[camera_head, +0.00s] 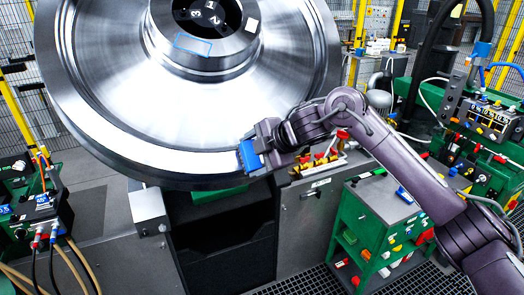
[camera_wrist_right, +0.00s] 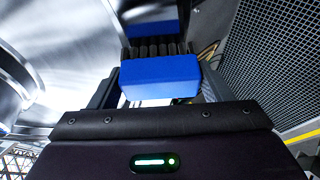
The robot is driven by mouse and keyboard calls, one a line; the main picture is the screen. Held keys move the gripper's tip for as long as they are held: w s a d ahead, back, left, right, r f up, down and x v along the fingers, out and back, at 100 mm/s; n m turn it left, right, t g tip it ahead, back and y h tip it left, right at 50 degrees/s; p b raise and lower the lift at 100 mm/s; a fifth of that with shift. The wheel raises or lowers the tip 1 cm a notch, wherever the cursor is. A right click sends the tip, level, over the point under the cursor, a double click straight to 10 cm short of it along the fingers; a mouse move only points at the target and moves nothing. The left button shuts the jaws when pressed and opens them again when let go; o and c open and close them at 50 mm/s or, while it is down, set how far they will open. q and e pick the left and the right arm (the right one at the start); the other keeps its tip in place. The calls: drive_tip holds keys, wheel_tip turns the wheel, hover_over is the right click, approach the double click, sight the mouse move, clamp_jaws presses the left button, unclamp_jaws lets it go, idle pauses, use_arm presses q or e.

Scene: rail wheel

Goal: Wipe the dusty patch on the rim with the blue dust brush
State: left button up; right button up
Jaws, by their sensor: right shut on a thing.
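The large shiny metal rail wheel (camera_head: 110,60) fills the upper left of the head view. Its rim also shows at the left of the right wrist view (camera_wrist_right: 75,75). My right gripper (camera_head: 258,152) is at the wheel's lower right rim, shut on the blue dust brush (camera_head: 249,156). In the right wrist view the brush's blue block (camera_wrist_right: 160,78) sits between the fingers, with dark bristles pointing away from the gripper. The bristles are close to the rim; I cannot tell if they touch. No dusty patch can be made out. My left gripper is not in view.
A green tool cart (camera_head: 385,205) stands at the lower right, below my right arm. A control box with cables (camera_head: 35,205) is at the left. A grey cabinet (camera_head: 315,225) stands below the wheel. Equipment with dials (camera_head: 490,120) is at the far right.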

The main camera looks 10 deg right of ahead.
drive_tip(key=shift+s+a+p, duration=0.15)
drive_tip(key=shift+s+a, duration=0.05)
drive_tip(key=shift+a, duration=0.5)
drive_tip(key=shift+s+a+p, duration=0.1)
drive_tip(key=shift+s+a, duration=0.15)
drive_tip(key=shift+a, duration=0.5)
drive_tip(key=shift+s+a+p, duration=0.15)
drive_tip(key=shift+s+a, duration=0.05)
drive_tip(key=shift+a, duration=0.5)
drive_tip(key=shift+v, duration=0.8)
drive_tip(key=shift+s+d+r, duration=0.15)
drive_tip(key=shift+s+r, duration=0.6)
drive_tip(key=shift+r, duration=0.05)
drive_tip(key=shift+s+d+r, duration=0.15)
drive_tip(key=shift+s+r, duration=0.65)
drive_tip(key=shift+s+d+r, duration=0.2)
drive_tip(key=shift+s+r, duration=0.35)
drive_tip(key=shift+s+d+r, duration=0.15)
drive_tip(key=shift+s+r, duration=0.4)
drive_tip(key=shift+w, duration=0.1)
